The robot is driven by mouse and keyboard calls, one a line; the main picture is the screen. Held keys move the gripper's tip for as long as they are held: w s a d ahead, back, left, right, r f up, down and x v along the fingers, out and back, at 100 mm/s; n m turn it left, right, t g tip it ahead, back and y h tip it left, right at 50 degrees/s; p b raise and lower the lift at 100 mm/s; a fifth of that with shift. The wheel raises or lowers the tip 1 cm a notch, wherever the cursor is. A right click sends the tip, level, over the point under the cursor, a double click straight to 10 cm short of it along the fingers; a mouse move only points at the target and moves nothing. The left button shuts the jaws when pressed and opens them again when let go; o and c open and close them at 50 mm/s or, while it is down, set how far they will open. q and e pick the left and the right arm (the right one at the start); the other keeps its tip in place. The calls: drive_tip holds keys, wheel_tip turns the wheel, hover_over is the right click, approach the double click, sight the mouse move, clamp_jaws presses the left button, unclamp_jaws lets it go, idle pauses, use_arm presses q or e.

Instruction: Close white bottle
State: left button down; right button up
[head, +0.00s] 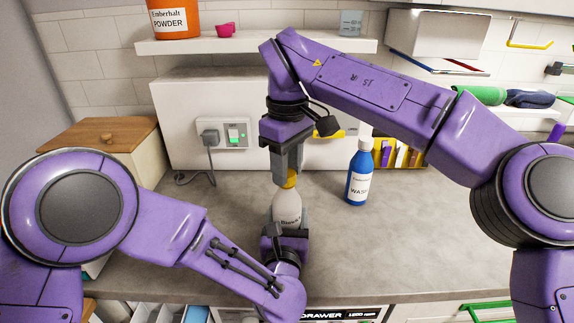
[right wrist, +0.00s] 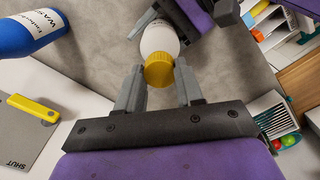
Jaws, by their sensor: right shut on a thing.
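The white bottle (head: 287,207) stands upright on the grey counter, with dark lettering on its front. Its yellow cap (head: 289,182) is at the bottle's top; I cannot tell whether it is fully seated. My right gripper (head: 288,174) points down from above and is shut on the cap. In the right wrist view the cap (right wrist: 158,71) is between its two grey fingers, with the white bottle (right wrist: 160,38) beyond it. My left gripper (head: 287,226) comes from the front, low down, with its fingers around the bottle's body; its far finger is partly hidden.
A blue wash bottle (head: 358,174) stands to the right. A wall socket (head: 223,134) with a plug is behind. A wooden-lidded box (head: 103,135) is at the left. A shelf (head: 260,46) hangs above. The counter's right part (head: 420,230) is clear.

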drive_tip(key=m, duration=0.3)
drive_tip(key=o, duration=1)
drive_tip(key=shift+r, duration=0.1)
drive_tip(key=shift+r, duration=2.15)
drive_tip(key=shift+r, duration=0.1)
drive_tip(key=shift+c, duration=0.3)
